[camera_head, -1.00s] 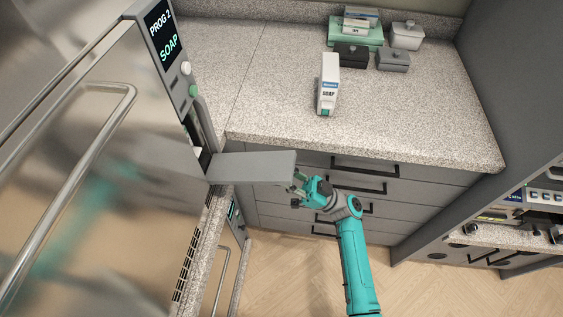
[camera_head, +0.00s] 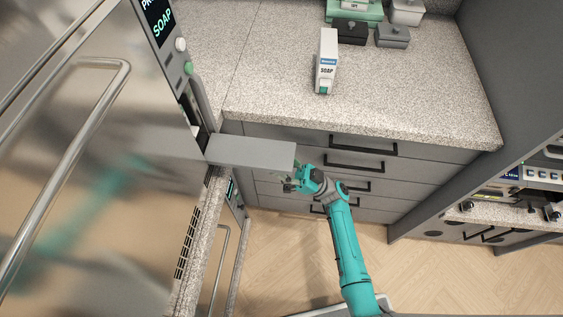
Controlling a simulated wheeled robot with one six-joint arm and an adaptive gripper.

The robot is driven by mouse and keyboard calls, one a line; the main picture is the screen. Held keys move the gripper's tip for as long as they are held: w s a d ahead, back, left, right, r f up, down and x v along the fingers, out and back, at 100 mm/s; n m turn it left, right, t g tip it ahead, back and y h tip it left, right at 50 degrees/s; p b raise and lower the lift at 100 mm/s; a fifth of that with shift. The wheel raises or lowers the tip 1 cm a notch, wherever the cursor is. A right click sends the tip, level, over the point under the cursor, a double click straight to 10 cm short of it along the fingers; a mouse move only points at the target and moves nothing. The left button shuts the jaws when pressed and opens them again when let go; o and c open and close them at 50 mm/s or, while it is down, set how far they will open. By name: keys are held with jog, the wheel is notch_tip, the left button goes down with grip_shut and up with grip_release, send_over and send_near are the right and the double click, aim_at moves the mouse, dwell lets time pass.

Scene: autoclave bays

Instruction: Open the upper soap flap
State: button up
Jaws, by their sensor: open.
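The upper soap flap (camera_head: 250,153) is a flat grey panel. It stands out from the edge of the upper autoclave's front, swung away from the machine, with a dark recess (camera_head: 192,115) showing behind it. My gripper (camera_head: 289,182) is open beside the flap's outer end, at its lower right corner. It looks empty; I cannot tell whether it touches the flap. The control panel (camera_head: 163,25) above reads SOAP in green.
The large steel door with its bar handle (camera_head: 75,150) fills the left. Grey drawers with black handles (camera_head: 362,146) lie behind my arm. Dark and light boxes (camera_head: 393,35) stand at the counter's back. Wooden floor (camera_head: 440,275) is clear at lower right.

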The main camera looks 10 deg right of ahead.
jog(key=shift+d+f, duration=0.1)
jog(key=v, duration=1.1)
jog(key=shift+d+f, duration=0.25)
jog(key=shift+s, duration=0.15)
